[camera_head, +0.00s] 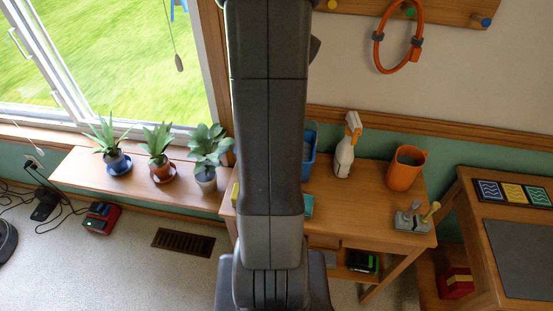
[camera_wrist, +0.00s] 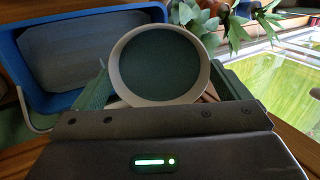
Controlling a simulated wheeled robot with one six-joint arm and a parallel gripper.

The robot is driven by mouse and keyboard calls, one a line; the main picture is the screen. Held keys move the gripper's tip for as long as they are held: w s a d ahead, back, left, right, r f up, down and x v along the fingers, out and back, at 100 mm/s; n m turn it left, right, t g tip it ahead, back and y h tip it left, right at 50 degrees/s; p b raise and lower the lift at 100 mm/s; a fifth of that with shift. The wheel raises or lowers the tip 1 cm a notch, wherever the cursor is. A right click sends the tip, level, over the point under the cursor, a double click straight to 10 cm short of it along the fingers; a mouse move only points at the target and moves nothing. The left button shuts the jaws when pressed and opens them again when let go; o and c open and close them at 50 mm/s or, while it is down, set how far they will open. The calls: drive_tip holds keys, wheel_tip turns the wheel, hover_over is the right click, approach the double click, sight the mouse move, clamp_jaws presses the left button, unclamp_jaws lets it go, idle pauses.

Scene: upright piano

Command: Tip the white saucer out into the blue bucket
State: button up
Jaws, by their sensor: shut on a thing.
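The white saucer (camera_wrist: 165,101) is in the middle of the wrist view, a round pale rim around a dark green face; I cannot tell whether that face is contents or shadow. My gripper (camera_wrist: 160,75) is shut on it, with a green finger at each side. The blue bucket (camera_wrist: 68,102) is close by at the left of the wrist view, with a grey inside and a pale handle. The saucer appears beside it. In the head view the blue bucket (camera_head: 310,148) is on the wooden table, mostly behind my arm, which hides my gripper and the saucer.
A white spray bottle (camera_head: 345,150), an orange bucket (camera_head: 405,168) and a small grey object with a yellow knob (camera_head: 412,218) stand on the table (camera_head: 365,205). Potted plants (camera_head: 158,155) line the window shelf at left. A desk (camera_head: 500,215) stands at right.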

drive_tip(key=shift+d, duration=0.1)
idle(0.4)
drive_tip(key=shift+r+y, duration=0.15)
drive_tip(key=shift+y, duration=0.25)
idle(1.3)
drive_tip(key=shift+d+r+y+b, duration=0.1)
drive_tip(key=shift+d+y+b, duration=0.1)
drive_tip(key=shift+y+b, duration=0.3)
drive_tip(key=shift+a, duration=0.1)
